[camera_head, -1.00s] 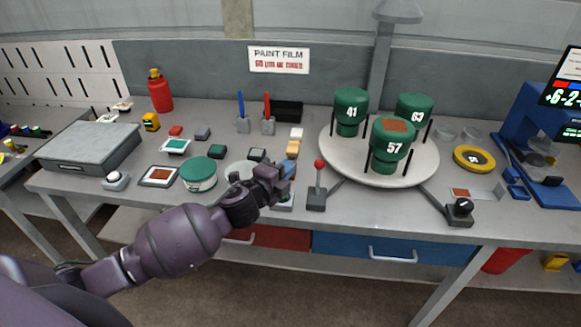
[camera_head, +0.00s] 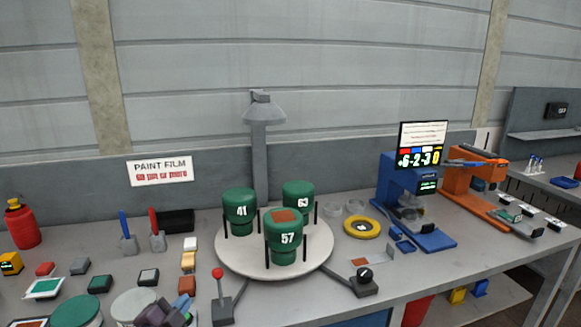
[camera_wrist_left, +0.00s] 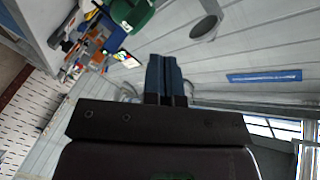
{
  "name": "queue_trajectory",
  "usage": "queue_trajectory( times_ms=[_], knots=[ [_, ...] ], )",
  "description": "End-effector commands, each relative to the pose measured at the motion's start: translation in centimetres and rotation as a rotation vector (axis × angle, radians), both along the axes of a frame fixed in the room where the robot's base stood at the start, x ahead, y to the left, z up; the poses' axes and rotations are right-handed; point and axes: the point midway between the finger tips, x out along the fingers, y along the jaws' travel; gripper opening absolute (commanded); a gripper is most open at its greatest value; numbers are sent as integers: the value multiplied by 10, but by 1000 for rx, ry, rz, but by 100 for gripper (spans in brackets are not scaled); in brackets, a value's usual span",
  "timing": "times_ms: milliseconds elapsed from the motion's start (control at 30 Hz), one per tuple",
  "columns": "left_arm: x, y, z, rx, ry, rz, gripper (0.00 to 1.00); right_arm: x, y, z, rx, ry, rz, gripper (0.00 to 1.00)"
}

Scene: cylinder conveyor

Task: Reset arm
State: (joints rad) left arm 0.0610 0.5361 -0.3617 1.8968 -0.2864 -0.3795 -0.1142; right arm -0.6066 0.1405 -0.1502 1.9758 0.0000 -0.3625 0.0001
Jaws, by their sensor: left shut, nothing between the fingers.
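My left gripper (camera_head: 168,312) shows only in part at the bottom edge of the head view, purple and grey, in front of the bench items. In the left wrist view its blue fingers (camera_wrist_left: 167,78) are together with nothing between them. The round white turntable (camera_head: 232,263) carries green cylinders marked 41 (camera_head: 240,211), 63 (camera_head: 298,197) and 57 (camera_head: 285,240). The gripper is left of the turntable and nearer to me. My right arm is not in view.
A lever with a red knob (camera_head: 218,273) stands between gripper and turntable. A knob box (camera_head: 364,284), a yellow ring (camera_head: 362,227), a blue machine (camera_head: 398,192) and an orange machine (camera_head: 462,182) are to the right. A red bottle (camera_head: 22,226) stands far left.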

Motion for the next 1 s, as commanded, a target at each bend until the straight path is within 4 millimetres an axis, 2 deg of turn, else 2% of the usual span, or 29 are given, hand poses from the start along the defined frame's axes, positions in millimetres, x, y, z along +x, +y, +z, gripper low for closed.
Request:
queue_trajectory(
  times_ms=[267,500,700,833,1000],
  knots=[
    [-65,7,-65,-392,195,118,0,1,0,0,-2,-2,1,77],
    [-152,23,-132,-666,360,306,0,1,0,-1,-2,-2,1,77],
    [-217,34,-174,-739,451,443,0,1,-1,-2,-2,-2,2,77],
    [-241,35,-188,-749,488,481,0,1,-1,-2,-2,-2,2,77],
    [-249,36,-192,-746,502,491,0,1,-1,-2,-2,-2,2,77]
  ],
)
